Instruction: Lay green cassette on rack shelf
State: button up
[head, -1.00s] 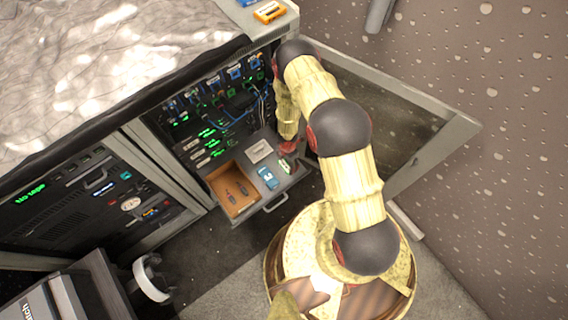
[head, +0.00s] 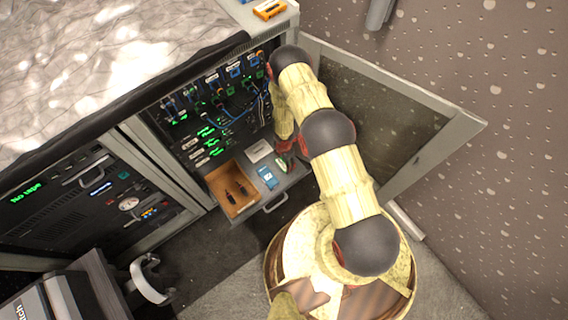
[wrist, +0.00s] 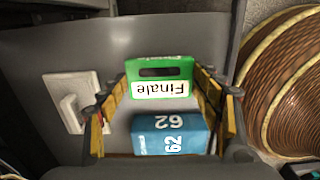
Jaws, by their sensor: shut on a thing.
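The green cassette (wrist: 160,70), with a white "Finale" label, is between the two yellow-padded fingers of my gripper (wrist: 165,84), which is shut on it. In the head view the green cassette (head: 282,163) shows just below my gripper (head: 284,149), over the right part of the grey pulled-out rack shelf (head: 250,165). I cannot tell whether it touches the shelf. A blue cassette (head: 267,177) marked 62 lies on the shelf beside it; the wrist view shows this blue cassette (wrist: 170,134) close to the green one.
A brown tray (head: 222,178) with small dark items is at the shelf's left. A white square plate (head: 259,151) is behind the blue cassette. Cables and lit modules fill the rack behind. The open door (head: 440,150) stands to the right. An orange cassette (head: 270,10) lies on top.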

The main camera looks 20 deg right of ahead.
aim_at(284, 163)
jog(key=shift+f, duration=0.75)
jog(key=shift+r, duration=0.15)
jog(key=o, duration=1.3)
notch_tip(284, 163, up, 12)
jog(key=p, duration=0.6)
jog(key=shift+p, duration=0.4)
